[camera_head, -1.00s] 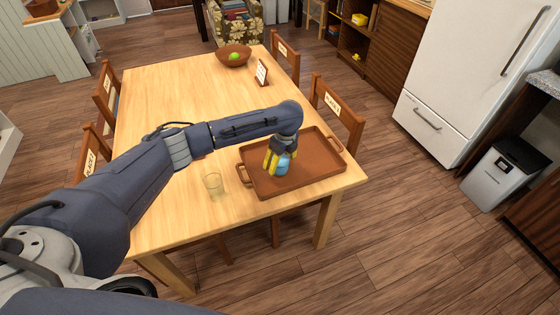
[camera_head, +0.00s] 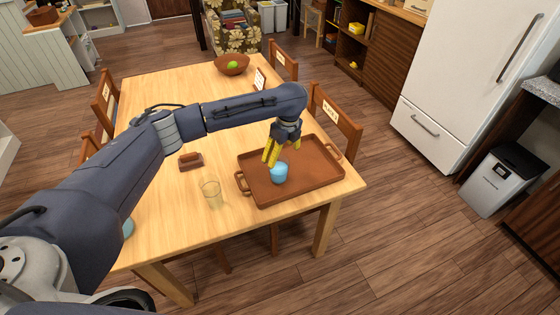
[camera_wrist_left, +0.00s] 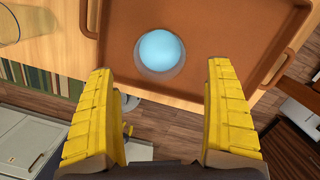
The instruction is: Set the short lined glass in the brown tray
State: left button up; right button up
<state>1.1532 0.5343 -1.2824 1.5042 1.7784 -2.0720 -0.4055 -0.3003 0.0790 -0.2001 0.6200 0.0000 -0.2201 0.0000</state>
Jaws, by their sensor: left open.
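The brown tray (camera_head: 315,178) lies near the right front corner of the wooden table, with a handle at each end. A short glass (camera_head: 279,173) with light blue in it stands in the tray, left of its middle. It also shows in the left wrist view (camera_wrist_left: 160,50), a blue round inside a clear rim. My left gripper (camera_head: 270,157) is open, its yellow fingers just above and beside that glass, and holds nothing. A clear, taller glass (camera_head: 211,194) stands on the table left of the tray. I cannot make out lines on either glass. My right gripper is not in view.
A small brown object (camera_head: 190,161) lies on the table under my left arm. Chairs line the table. The tray's right side is free.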

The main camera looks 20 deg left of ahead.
pick_arm(q)
jog(key=shift+s+d+r, duration=0.1)
jog(key=shift+d+r, duration=0.1)
jog(key=shift+r, duration=1.2)
